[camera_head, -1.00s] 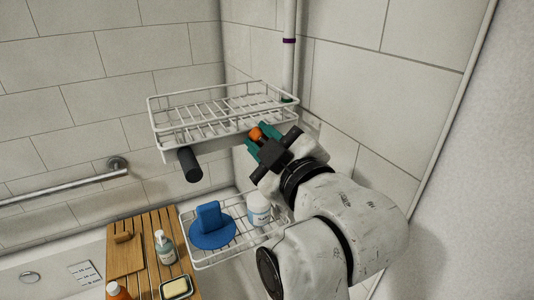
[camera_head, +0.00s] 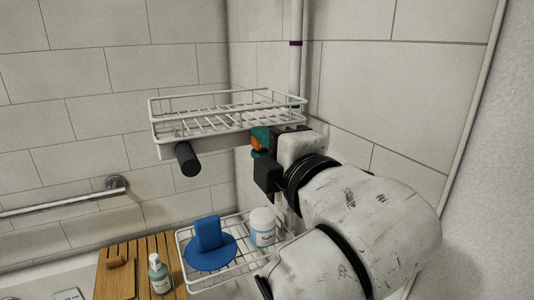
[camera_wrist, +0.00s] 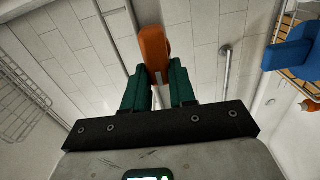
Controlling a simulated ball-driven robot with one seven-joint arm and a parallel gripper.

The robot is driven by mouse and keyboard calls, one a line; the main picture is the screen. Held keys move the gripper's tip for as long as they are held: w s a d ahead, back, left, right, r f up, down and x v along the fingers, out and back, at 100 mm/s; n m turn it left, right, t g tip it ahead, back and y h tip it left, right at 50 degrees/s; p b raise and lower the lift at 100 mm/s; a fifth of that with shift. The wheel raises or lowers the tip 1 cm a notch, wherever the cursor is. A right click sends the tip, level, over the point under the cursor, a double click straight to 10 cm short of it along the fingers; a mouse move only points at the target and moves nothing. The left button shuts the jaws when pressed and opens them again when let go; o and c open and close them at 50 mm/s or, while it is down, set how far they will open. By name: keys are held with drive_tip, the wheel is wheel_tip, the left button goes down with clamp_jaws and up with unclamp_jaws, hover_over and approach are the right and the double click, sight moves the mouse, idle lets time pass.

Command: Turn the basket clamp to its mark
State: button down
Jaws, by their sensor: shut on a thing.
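The orange basket clamp (camera_head: 257,143) is a small lever under the right end of the upper wire basket (camera_head: 215,117). In the wrist view the clamp (camera_wrist: 153,46) is a long orange piece with a small pale line at its near end. My gripper (camera_head: 262,138), with green fingers, is shut on the clamp's near end; the fingers (camera_wrist: 158,80) lie on either side of it. A white pole (camera_head: 296,70) carries a purple band (camera_head: 295,43) above the basket. I cannot tell whether this band is the mark. My wrist hides the pole below the basket.
A black cylinder (camera_head: 187,159) sticks out under the upper basket's front. The lower basket (camera_head: 210,282) holds a blue object (camera_head: 208,240) and a white jar (camera_head: 263,226). A wooden board (camera_head: 116,279) with a bottle (camera_head: 158,273) is at lower left. Tiled walls close the corner.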

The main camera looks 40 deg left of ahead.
drive_tip(key=shift+w+d+r+n, duration=0.1)
drive_tip(key=shift+r+n, duration=0.2)
drive_tip(key=shift+n, duration=0.1)
drive_tip(key=c, duration=1.3)
unclamp_jaws()
drive_tip(key=o, duration=0.4)
drive_tip(key=shift+f, duration=0.2)
drive_tip(key=b+v, duration=0.1)
drive_tip(key=v, duration=0.9)
drive_tip(key=shift+s+d, duration=0.25)
